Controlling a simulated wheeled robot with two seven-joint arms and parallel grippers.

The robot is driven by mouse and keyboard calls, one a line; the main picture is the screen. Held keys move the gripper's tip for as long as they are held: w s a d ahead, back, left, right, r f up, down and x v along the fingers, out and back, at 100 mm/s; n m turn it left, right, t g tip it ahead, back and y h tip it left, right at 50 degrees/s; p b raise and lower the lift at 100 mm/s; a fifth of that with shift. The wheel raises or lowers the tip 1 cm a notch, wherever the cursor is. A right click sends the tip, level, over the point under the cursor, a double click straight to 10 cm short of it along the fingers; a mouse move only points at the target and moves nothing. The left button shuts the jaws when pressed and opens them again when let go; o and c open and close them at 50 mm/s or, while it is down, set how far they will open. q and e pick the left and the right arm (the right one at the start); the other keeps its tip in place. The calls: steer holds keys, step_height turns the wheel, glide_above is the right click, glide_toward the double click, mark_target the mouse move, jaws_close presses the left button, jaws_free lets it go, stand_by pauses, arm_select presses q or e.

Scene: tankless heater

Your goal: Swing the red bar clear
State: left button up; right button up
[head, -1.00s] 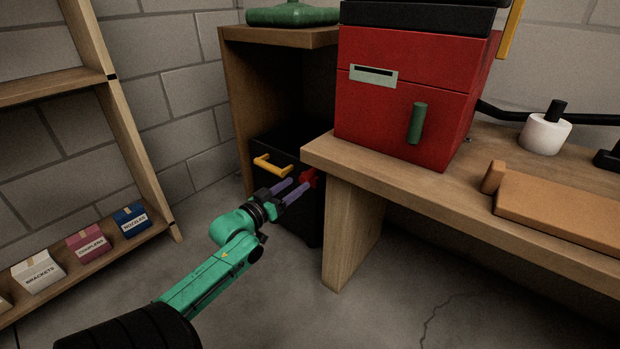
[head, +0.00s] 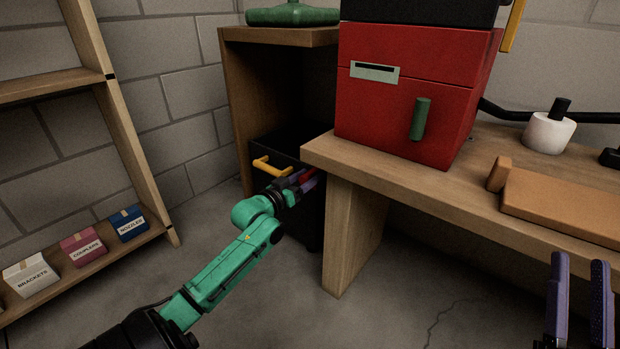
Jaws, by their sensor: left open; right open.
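A yellow handle (head: 270,167) sits on the bin's front, just left of my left gripper. The wooden bench (head: 400,183) and its leg (head: 350,235) stand close on the right. A red cabinet (head: 400,110) is on the bench. The floor (head: 390,300) in front is clear.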

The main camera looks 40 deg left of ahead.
arm_select(q)
steer(key=shift+w, duration=0.5)
arm_select(e)
steer(key=shift+n+t+y, duration=0.3)
steer(key=shift+t+y, duration=0.2)
steer(key=shift+t, duration=0.1)
steer(key=r, duration=0.2)
steer(key=s+r, duration=0.1)
steer(key=r, duration=0.1)
steer(key=shift+d, duration=0.35)
arm_select(q)
steer(key=shift+c, duration=0.3)
jaws_close()
arm_select(e)
steer(key=shift+f, duration=0.1)
